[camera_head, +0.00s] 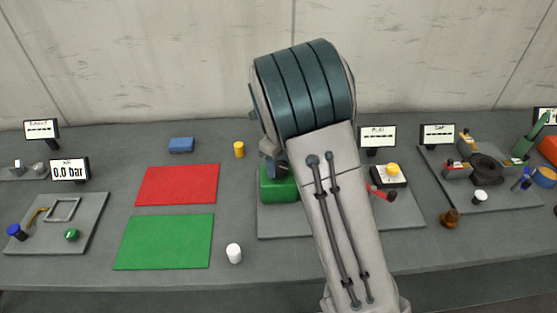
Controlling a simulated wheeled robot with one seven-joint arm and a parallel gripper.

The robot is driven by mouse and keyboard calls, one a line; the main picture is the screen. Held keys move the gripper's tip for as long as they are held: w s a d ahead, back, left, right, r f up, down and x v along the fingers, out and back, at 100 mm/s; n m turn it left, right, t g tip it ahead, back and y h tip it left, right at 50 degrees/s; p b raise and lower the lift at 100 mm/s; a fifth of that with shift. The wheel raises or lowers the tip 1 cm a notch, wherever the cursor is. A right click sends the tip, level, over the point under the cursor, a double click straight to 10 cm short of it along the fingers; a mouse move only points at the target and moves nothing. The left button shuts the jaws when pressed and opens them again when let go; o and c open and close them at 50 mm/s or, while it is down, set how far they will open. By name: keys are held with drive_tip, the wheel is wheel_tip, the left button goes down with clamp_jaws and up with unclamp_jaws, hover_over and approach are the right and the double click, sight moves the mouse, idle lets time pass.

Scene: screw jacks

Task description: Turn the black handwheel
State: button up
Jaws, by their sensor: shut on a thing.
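My arm reaches up from the bottom and bends over at the middle of the camera_head view. A small dark part of my gripper (269,160) shows below the teal wrist, just above a green jack body (279,190). The fingertips are hidden behind my arm. My gripper is shut at the jack, on what seems to be the black handwheel. The handwheel itself is hidden there, so its angle cannot be seen. The green body stands on a grey plate (285,226), partly covered by my arm.
A red-handled part (381,193) and a white box with a yellow button (390,173) sit right of my arm. A right plate (507,202) holds a black round part (487,168).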

drive_tip(key=shift+w+r+m, duration=0.1)
drive_tip(key=shift+w+m, duration=0.05)
drive_tip(key=shift+m, duration=0.15)
drive_tip(key=o, duration=1)
wheel_tip(320, 180, up, 14)
drive_tip(key=shift+f+b, duration=0.1)
drive_tip(key=shift+b, duration=0.75)
